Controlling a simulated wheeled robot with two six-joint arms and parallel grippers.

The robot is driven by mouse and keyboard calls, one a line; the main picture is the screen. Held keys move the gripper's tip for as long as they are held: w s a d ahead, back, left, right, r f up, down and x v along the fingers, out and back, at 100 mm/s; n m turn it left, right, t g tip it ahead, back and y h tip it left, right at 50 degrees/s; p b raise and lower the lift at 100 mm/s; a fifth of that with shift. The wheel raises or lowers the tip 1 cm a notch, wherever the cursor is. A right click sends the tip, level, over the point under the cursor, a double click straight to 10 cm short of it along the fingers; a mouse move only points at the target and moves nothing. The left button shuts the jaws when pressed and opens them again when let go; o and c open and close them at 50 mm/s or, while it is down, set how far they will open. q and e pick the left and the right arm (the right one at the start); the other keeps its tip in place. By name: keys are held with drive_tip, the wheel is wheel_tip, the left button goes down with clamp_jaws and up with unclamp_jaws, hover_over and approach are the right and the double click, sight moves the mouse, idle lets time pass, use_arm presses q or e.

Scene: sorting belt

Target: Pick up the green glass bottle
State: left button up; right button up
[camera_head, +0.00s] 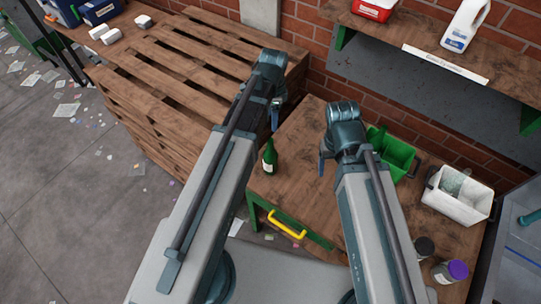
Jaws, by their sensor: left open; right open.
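The green glass bottle (269,160) stands upright near the left edge of the wooden workbench (289,185). It has a pale label. My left gripper (275,122) points down above and slightly right of the bottle in the picture, apart from it. My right gripper (322,166) hangs over the bench to the right of the bottle. Both grippers are seen small and edge-on, and nothing shows held in either.
A green bin (399,158) and a white bin (459,204) stand on the bench's right side. A purple-lidded jar (450,271) and a dark-lidded jar (424,247) are at the front right. Stacked pallets (180,75) rise behind left. A shelf (420,45) overhangs the back.

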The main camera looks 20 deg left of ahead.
sight(270, 140)
use_arm(q)
drive_tip(key=shift+f, duration=0.1)
wheel_tip(270, 140, down, 9)
drive_tip(key=b, duration=0.9)
drive_tip(key=shift+a+r, duration=0.1)
drive_tip(key=shift+r, duration=0.1)
drive_tip(key=f+b, duration=0.5)
drive_tip(key=shift+a+f, duration=0.1)
drive_tip(key=shift+a, duration=0.3)
clamp_jaws()
idle(0.7)
